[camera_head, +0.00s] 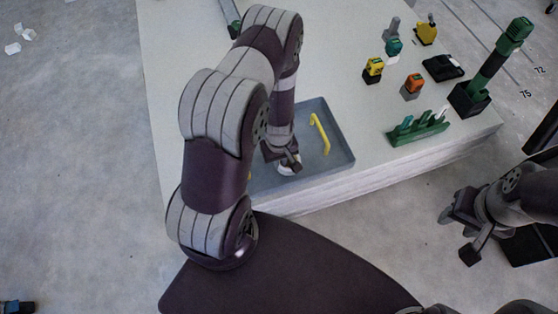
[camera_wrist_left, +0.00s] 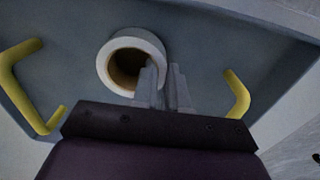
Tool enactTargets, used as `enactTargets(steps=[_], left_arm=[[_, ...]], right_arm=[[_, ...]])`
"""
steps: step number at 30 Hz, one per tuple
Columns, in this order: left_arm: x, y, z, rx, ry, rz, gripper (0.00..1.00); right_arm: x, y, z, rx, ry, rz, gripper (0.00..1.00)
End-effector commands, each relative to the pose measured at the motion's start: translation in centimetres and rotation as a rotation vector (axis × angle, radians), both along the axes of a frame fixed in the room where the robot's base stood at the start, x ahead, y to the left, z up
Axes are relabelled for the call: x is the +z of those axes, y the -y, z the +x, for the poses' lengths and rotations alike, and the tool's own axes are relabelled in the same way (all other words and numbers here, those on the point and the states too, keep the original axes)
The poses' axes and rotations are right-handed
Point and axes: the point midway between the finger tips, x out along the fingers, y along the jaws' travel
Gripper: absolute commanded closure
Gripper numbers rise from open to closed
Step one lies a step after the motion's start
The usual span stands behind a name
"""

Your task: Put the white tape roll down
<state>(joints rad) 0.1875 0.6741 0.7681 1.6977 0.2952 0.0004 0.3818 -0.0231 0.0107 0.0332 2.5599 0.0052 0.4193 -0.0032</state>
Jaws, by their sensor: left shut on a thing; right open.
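The white tape roll (camera_wrist_left: 132,58) shows in the left wrist view as a ring with a dark brown core. In the head view the roll (camera_head: 289,169) is partly hidden by my left gripper (camera_head: 287,160). My left gripper (camera_wrist_left: 172,86) is shut on the roll's wall, with one finger inside the ring and one outside. The roll is within the outline of the grey-blue tray (camera_head: 335,153); I cannot tell whether it touches the tray floor. My right gripper (camera_head: 464,232) is open and empty, off the table's near right side.
A yellow handle (camera_head: 320,132) stands on the tray's right part. The white table (camera_head: 350,18) also holds a green rack (camera_head: 418,128), a yellow block (camera_head: 373,69), an orange block (camera_head: 412,86), a black case (camera_head: 443,67) and a tall green tool (camera_head: 490,75).

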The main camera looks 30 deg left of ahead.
Motion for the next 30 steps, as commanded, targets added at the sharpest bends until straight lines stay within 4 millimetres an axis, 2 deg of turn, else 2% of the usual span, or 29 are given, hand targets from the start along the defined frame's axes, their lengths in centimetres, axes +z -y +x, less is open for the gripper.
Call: enactTargets(steps=[2,3,5,14,17,24,27,30], left_arm=[[-0.4,0.0,0.0,0.000,0.000,0.000,1.00],[-0.4,0.0,0.0,0.000,-0.001,-0.001,0.81],[-0.3,0.0,0.0,0.000,-0.001,-0.001,0.61],[0.0,0.0,0.0,0.000,0.000,0.000,0.61],[1.7,0.0,0.0,0.000,0.000,0.000,0.61],[8.5,0.0,0.0,0.000,0.000,0.000,0.61],[10.6,0.0,0.0,0.000,0.000,0.000,0.61],[11.8,0.0,0.0,0.000,-0.001,-0.001,0.61]], right_arm=[[-0.4,0.0,0.0,0.000,0.000,0.000,0.55],[-0.3,0.0,0.0,0.000,0.000,0.000,0.55],[-0.2,0.0,0.0,0.000,0.000,0.000,0.55],[0.0,0.0,0.0,0.000,0.000,0.000,0.55],[1.3,0.0,0.0,0.000,0.000,0.000,0.55],[6.1,0.0,0.0,0.000,0.000,0.000,0.55],[7.5,0.0,0.0,0.000,0.000,0.000,0.55],[8.3,0.0,0.0,0.000,0.000,0.000,0.55]])
